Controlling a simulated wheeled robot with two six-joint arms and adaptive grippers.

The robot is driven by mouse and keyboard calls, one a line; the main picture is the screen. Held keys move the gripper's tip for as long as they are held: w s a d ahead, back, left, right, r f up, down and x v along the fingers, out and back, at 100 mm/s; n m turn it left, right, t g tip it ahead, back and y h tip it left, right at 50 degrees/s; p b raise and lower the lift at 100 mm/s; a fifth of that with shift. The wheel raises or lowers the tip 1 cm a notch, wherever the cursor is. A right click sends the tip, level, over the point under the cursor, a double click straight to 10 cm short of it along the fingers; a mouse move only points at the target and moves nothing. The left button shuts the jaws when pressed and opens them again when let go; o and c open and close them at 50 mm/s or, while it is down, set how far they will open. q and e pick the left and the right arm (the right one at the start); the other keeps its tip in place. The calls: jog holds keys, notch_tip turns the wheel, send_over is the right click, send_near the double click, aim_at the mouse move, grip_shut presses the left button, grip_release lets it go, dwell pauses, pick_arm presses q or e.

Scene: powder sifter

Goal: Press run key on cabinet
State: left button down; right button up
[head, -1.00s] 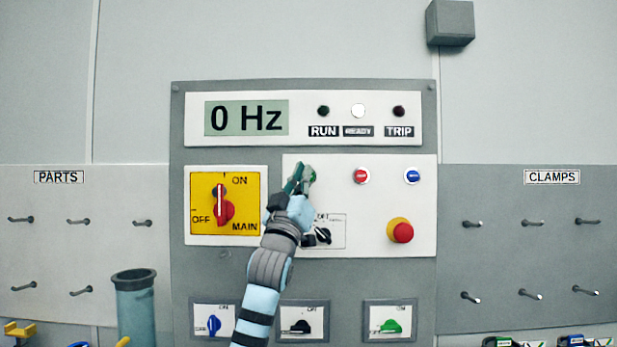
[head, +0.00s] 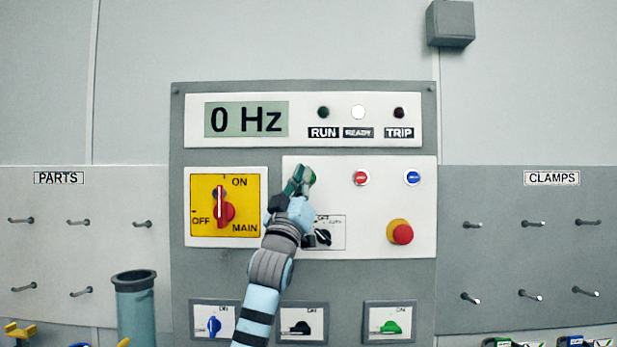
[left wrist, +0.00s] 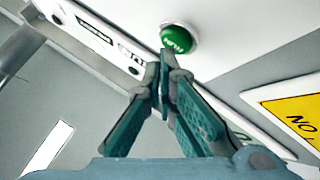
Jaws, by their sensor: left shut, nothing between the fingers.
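The green run key (head: 310,177) sits at the upper left of the cabinet's white button panel (head: 365,205), partly hidden by my gripper. It shows as a round green button (left wrist: 179,41) in the left wrist view. My left gripper (head: 298,178) is shut and empty, with its fingertips right at the key. In the left wrist view the fingertips (left wrist: 165,62) overlap the key's edge; I cannot tell whether they touch it. The display (head: 246,118) reads 0 Hz. The run lamp (head: 323,112) is dark and the ready lamp (head: 358,112) is white. My right gripper is out of view.
A red button (head: 360,178), a blue button (head: 412,178) and a red emergency knob (head: 400,232) share the panel. A black selector (head: 322,237) is beside my forearm. The yellow main switch (head: 221,205) is to the left. Pegboards flank the cabinet.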

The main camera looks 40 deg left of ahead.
pick_arm(q)
jog(key=shift+w+a+r+p, duration=0.1)
jog(key=shift+w+a+p, duration=0.2)
jog(key=shift+w, duration=0.05)
dwell(0.9)
jog(key=shift+s, duration=0.1)
jog(key=shift+s+d+b, duration=0.45)
jog(key=shift+s+b, duration=0.05)
jog(key=shift+b, duration=0.25)
jog(key=s+d+b, duration=0.1)
jog(key=s, duration=0.1)
jog(key=s+d+b, duration=0.2)
dwell(0.4)
